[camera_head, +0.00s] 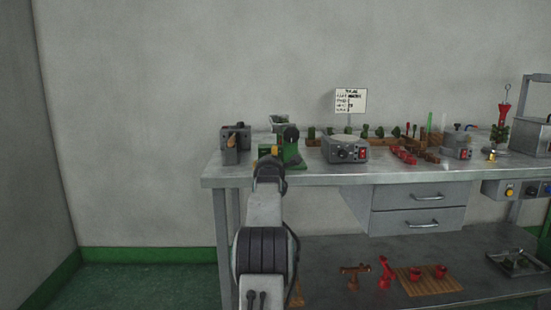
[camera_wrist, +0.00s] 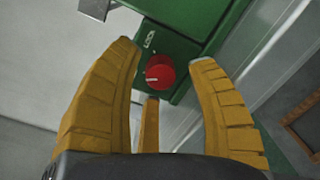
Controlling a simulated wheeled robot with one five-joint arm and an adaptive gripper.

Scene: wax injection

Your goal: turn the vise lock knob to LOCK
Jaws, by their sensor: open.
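The vise lock knob (camera_wrist: 160,74) is a round red knob with a white mark, in the wrist view. It sits on the side of a green body (camera_wrist: 185,25), with a small LOCK label (camera_wrist: 149,40) just above it. My gripper (camera_wrist: 166,75) is open, with yellow fingers on both sides of the knob and a third finger below it. I cannot tell whether any finger touches the knob. In the head view, the green vise (camera_head: 291,147) stands near the left end of the bench, and my gripper (camera_head: 270,156) is in front of it, hiding the knob.
The metal bench (camera_head: 330,175) has a grey device (camera_head: 237,143) left of the vise and a grey control box (camera_head: 346,149) to the right. A sign (camera_head: 351,101) stands behind. Drawers (camera_head: 419,208) hang below, and red parts (camera_head: 386,271) lie on the lower shelf.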

